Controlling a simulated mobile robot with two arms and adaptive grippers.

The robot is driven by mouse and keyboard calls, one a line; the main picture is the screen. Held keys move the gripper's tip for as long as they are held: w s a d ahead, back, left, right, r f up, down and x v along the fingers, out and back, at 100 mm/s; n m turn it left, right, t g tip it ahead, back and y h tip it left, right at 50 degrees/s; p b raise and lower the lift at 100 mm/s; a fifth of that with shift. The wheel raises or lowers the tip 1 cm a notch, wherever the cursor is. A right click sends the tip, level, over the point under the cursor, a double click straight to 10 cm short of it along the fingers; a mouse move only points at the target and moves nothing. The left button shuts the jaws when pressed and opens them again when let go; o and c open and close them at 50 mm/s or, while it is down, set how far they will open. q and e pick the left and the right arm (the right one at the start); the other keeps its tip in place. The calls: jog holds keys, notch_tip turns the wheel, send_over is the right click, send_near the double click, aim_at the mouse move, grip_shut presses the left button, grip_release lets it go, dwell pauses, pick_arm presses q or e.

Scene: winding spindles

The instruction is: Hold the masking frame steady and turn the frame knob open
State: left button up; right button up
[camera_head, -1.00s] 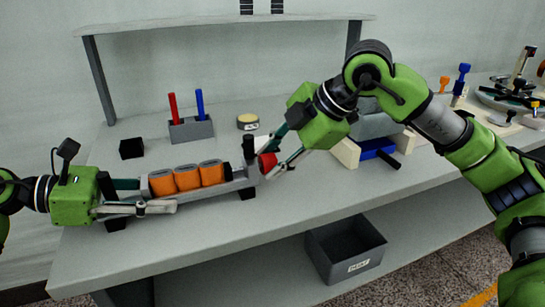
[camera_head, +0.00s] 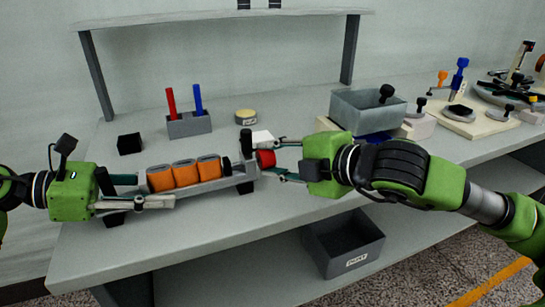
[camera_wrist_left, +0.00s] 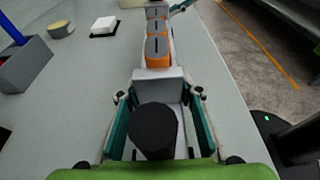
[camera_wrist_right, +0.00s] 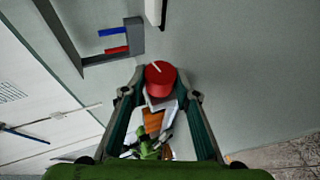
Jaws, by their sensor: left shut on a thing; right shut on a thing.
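The grey masking frame (camera_head: 214,187) lies along the bench with several orange blocks (camera_head: 186,174) in a row in it. My left gripper (camera_head: 140,192) is shut on the frame's left end; the left wrist view shows its fingers on both sides of that end, by a black cylinder (camera_wrist_left: 154,131). The red frame knob (camera_head: 266,159) is at the frame's right end. My right gripper (camera_head: 280,160) is shut on the knob from the right. In the right wrist view the knob (camera_wrist_right: 160,78) sits between the fingertips, with a pale line on its face.
A grey holder (camera_head: 190,124) with a red and a blue rod stands behind the frame. A black block (camera_head: 130,144), a yellow-topped round tin (camera_head: 246,116) and a white block (camera_head: 262,137) are nearby. A grey bin (camera_head: 368,112) stands right. A dark bin (camera_head: 343,246) sits below.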

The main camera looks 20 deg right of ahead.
jog(key=shift+s+a+f+n+t+y, duration=0.1)
jog(key=shift+a+n+t+y, duration=0.35)
jog(key=shift+a, duration=0.4)
jog(key=shift+d+t, duration=0.55)
jog(key=shift+t, duration=0.3)
jog(key=shift+d+f+t, duration=0.1)
jog(key=shift+d+t, duration=0.2)
jog(key=shift+d, duration=0.2)
jog(key=o, duration=1.1)
jog(key=shift+a, duration=0.1)
